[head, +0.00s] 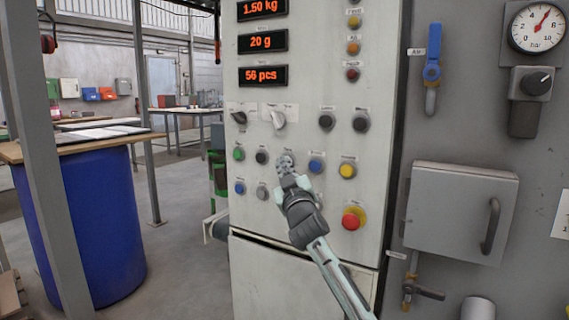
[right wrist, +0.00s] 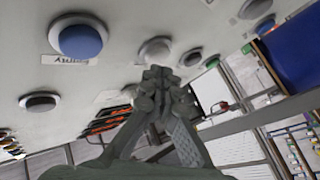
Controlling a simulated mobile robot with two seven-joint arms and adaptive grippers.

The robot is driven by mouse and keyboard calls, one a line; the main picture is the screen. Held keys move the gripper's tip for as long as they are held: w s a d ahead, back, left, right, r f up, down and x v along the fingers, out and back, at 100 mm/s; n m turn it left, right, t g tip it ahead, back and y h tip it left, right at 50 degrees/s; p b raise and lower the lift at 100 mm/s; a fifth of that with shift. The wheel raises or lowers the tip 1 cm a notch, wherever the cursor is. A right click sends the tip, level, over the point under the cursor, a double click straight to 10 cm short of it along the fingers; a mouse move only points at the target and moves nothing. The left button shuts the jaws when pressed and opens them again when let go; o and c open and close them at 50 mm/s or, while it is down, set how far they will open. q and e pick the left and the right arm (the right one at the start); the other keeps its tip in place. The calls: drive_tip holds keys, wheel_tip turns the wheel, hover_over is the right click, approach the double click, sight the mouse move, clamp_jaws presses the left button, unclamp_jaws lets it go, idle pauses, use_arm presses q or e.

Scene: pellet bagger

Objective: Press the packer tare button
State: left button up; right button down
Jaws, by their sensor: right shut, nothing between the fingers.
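The packer's control panel (head: 305,240) is a pale upright face with buttons, knobs and red displays. My right gripper (head: 287,168) is shut and empty, its fingertips at a button in the upper button row, between a black button (head: 261,157) and a blue button (head: 316,163). The small label above that spot seems to read "Tare". In the right wrist view this pale button (right wrist: 155,49) shows just beyond the shut fingertips (right wrist: 157,78), partly hidden by them. I cannot tell whether they touch it. My left gripper is not in view.
A green button (head: 238,153), a yellow button (head: 347,170) and a red emergency stop (head: 352,218) are close by. A grey box (head: 460,215), blue valve (head: 432,70) and gauge (head: 537,27) are at right. A blue drum (head: 100,225) stands left.

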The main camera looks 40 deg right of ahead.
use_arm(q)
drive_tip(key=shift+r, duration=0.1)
use_arm(e)
drive_tip(key=s+a, duration=0.2)
drive_tip(key=a, duration=0.3)
drive_tip(key=shift+s+a, duration=0.15)
drive_tip(key=shift+a, duration=0.15)
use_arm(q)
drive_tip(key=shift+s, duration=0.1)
use_arm(e)
drive_tip(key=shift+f, duration=0.1)
idle(0.6)
